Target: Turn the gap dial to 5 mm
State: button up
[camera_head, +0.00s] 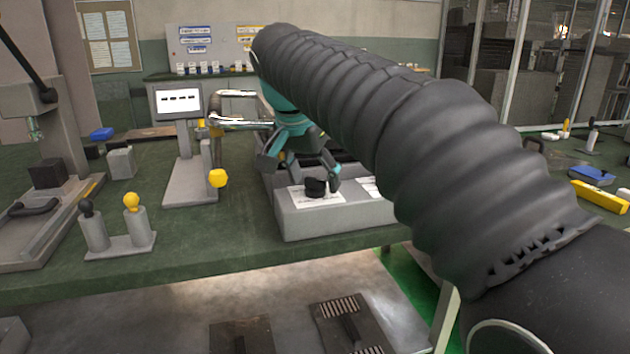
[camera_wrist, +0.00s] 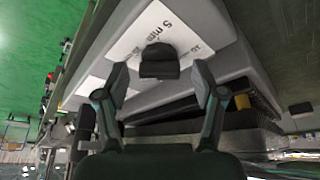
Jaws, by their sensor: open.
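The gap dial (camera_head: 315,187) is a small black knob on a white label (camera_head: 300,199) on the front top of a light grey machine (camera_head: 335,219). In the wrist view the dial (camera_wrist: 159,61) sits on its label (camera_wrist: 185,27), which reads "5 mm" on one side and what looks like "10" on the other. My gripper (camera_head: 298,172) is open above the dial in the head view. In the wrist view its two fingertips (camera_wrist: 160,75) stand apart on either side of the dial, not visibly touching it. Where the dial points cannot be told.
A small display on a stand (camera_head: 178,102) and a yellow knob (camera_head: 217,178) are left of the machine. Two upright levers (camera_head: 115,228) stand on the green bench (camera_head: 185,250) further left. My arm covers much of the right side.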

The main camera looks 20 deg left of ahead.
jog(key=shift+f, duration=0.2)
jog(key=c, duration=1.1)
jog(key=shift+c, duration=0.2)
